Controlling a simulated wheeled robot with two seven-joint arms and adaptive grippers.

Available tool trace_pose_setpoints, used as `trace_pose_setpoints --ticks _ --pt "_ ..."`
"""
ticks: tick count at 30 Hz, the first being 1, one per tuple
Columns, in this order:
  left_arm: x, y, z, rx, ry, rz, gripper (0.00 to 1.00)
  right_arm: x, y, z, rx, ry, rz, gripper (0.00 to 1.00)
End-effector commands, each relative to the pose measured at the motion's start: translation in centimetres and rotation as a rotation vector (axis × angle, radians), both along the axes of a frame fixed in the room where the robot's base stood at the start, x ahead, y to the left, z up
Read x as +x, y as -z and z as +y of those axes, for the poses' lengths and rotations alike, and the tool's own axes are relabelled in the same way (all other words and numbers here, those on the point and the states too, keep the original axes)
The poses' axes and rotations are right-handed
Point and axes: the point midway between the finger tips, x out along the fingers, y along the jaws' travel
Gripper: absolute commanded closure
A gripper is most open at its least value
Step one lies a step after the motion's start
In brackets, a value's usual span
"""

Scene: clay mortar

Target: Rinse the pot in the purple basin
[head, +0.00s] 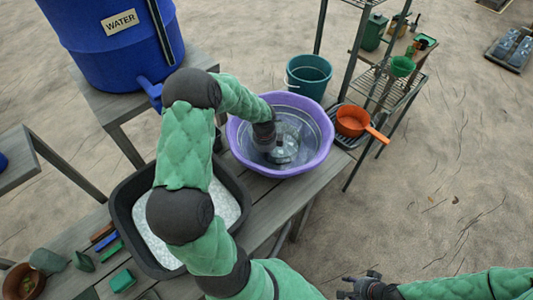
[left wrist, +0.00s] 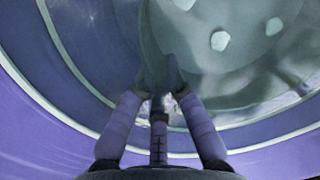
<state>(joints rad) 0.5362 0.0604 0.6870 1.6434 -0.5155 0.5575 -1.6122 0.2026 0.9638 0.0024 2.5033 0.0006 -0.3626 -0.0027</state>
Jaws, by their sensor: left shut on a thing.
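The purple basin (head: 237,138) stands on the wooden bench and holds water; its inner wall (left wrist: 45,125) fills the left wrist view. A grey, rounded vessel that appears to be the pot (head: 286,148) sits low inside the basin. In the left wrist view the pot (left wrist: 180,50) is pale grey-green with light spots, seemingly wet or partly under water. My left gripper (left wrist: 160,98) is shut on its near edge; in the head view my arm hides part of the grip. My right gripper (head: 358,287) is empty, its fingers apart, low at the front, away from the bench.
A black tub (head: 122,205) of cloudy water stands left of the basin. A blue water barrel (head: 105,45) with a tap is behind it. A teal bucket (head: 308,76) and an orange saucepan (head: 352,121) on a rack are close to the basin. Small tools lie front left.

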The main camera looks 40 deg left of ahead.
Motion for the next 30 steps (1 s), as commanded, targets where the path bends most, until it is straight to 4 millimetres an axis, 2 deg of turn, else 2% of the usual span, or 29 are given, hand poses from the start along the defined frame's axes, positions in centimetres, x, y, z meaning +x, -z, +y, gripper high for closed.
trace_pose_setpoints --ticks 18,30 --pt "0.1 -0.5 0.1 0.001 0.0 -0.002 1.0 0.0 -0.7 0.0 0.0 0.0 0.0 0.6" --pt "-0.7 -0.4 1.0 0.001 0.0 -0.003 1.0 0.0 -1.3 0.0 0.0 0.0 0.0 0.6"
